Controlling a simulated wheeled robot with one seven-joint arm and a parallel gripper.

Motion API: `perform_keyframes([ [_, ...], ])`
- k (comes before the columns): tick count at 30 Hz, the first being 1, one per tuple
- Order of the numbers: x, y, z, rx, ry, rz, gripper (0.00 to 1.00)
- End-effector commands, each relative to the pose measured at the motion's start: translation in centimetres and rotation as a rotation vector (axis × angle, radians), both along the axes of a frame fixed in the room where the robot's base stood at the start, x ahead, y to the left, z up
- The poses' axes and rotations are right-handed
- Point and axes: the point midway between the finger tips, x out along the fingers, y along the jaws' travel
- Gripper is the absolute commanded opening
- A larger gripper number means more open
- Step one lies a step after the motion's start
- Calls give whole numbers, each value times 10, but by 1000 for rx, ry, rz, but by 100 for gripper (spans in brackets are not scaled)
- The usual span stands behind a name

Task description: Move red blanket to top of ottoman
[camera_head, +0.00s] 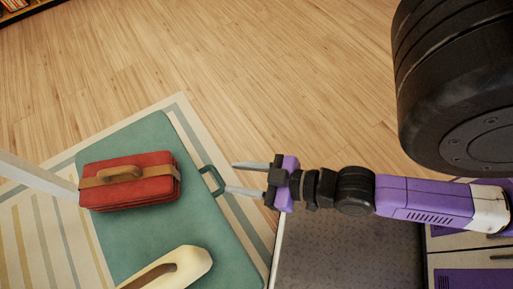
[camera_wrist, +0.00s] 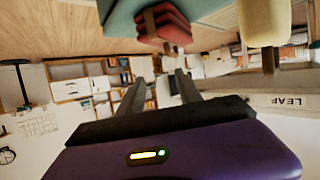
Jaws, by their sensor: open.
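The red blanket (camera_head: 150,196) is a folded bundle with a tan strap and a handle on top. It lies on a flat teal surface (camera_head: 145,137) with a dark teal loop handle (camera_head: 211,179) on its right edge. I cannot tell for sure whether this teal piece is the ottoman. My gripper (camera_head: 231,178) is open and empty, pointing left, with its fingertips close to the loop; I cannot tell whether they touch it. In the wrist view, the blanket (camera_wrist: 170,24) and the teal piece (camera_wrist: 120,15) show upside down at the top, beyond the fingers.
A cream object with a slot (camera_head: 190,262) is at the teal piece's lower edge. A pale bar (camera_head: 35,174) reaches the blanket from the left. A striped rug (camera_head: 40,235) lies beneath. Wooden floor (camera_head: 230,70) is clear above. A shelf (camera_head: 18,8) is at the top left.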

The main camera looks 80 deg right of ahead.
Motion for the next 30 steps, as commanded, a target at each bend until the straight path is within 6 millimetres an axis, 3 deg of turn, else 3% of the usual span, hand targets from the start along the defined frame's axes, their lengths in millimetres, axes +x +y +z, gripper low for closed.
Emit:
perform_keyframes([
  [3,-23,11,29,15,-39,14,42],
  [9,-40,23,61,38,-90,34,42],
  [23,-42,25,69,43,-100,38,42],
  [30,-42,24,101,42,-99,38,42],
])
